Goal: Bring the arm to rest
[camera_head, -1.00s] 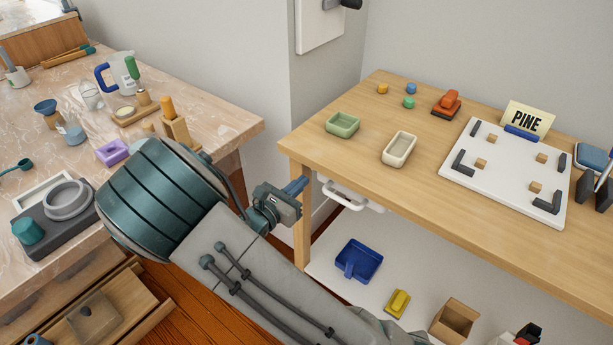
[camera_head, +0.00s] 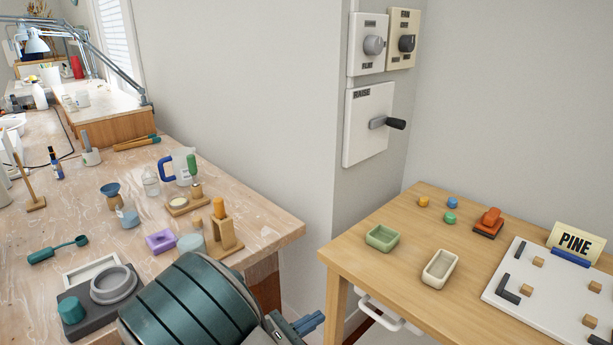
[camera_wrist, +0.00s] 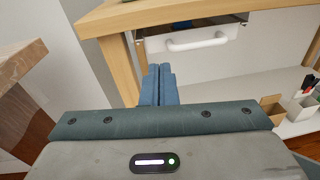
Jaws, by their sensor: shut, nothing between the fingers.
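My gripper (camera_head: 309,323) shows at the bottom of the head view, beside my large teal arm link. In the wrist view its two blue fingers (camera_wrist: 159,85) lie together, shut and empty. They point toward the wooden table with the white handle (camera_wrist: 196,41) under its top. The fingers appear apart from the table, in front of its left leg (camera_wrist: 121,70). The rest of my arm is cut off below the head view.
The wooden table (camera_head: 365,269) at right bears a green tray (camera_head: 382,238), a cream tray (camera_head: 440,268) and a white board (camera_head: 530,318). The marbled bench (camera_head: 262,222) at left holds a jug, purple mould and grey ring. Wall switches (camera_head: 369,125) are between them.

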